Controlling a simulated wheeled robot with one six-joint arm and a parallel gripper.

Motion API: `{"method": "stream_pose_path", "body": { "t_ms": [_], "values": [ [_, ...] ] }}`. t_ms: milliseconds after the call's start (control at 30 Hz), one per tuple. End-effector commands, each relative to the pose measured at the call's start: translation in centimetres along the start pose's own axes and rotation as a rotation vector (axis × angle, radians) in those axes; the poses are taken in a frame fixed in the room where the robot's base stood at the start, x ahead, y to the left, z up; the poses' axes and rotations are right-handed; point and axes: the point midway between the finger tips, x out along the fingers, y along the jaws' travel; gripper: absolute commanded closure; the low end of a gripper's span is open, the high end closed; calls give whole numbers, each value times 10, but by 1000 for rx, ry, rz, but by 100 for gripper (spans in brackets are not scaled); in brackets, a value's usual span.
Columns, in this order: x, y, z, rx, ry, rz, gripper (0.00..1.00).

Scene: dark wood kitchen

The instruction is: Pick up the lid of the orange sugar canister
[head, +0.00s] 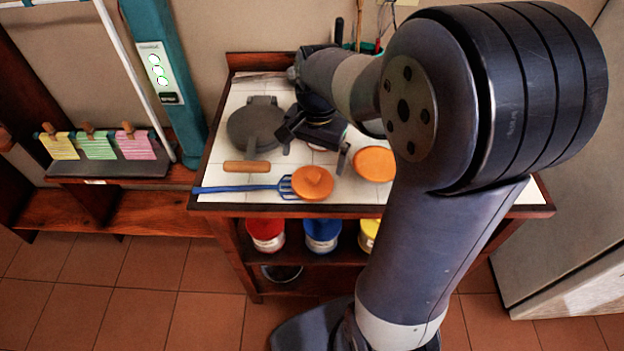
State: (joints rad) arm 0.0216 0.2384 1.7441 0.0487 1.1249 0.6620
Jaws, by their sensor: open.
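A round orange lid with a raised knob (312,183) is at the front edge of the tiled table, overlapping the head of a blue spatula. A second round, flat-topped orange thing (374,164) stands to its right, partly hidden by my arm. I cannot tell which of the two belongs to the sugar canister, or whether a canister body is under either. My gripper (314,151) is open above the table, behind the knobbed lid and left of the flat orange thing. No lid shows between its fingers. Something pale under the gripper is mostly hidden.
A dark round iron with a wooden handle (256,128) lies left of my gripper. The blue spatula (240,188) sticks out past the table's left edge. Red (265,233), blue (322,234) and yellow (369,235) containers stand on the shelf below. My arm hides the table's right side.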

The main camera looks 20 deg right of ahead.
Motion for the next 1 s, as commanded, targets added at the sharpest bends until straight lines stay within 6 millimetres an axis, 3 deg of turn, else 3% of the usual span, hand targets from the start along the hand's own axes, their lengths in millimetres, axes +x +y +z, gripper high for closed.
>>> {"method": "stream_pose_path", "body": {
  "t_ms": [100, 333, 600, 900, 1000],
  "values": [
    [19, 0, 0, -1, -3, 1, 0],
    [36, 1, -1, -1, -2, 0, 0],
    [74, 3, -4, -1, -2, 0, 0],
    [80, 2, -4, -1, 2, -3, 0],
    [80, 2, -4, -1, 2, -3, 7]
  ]
}}
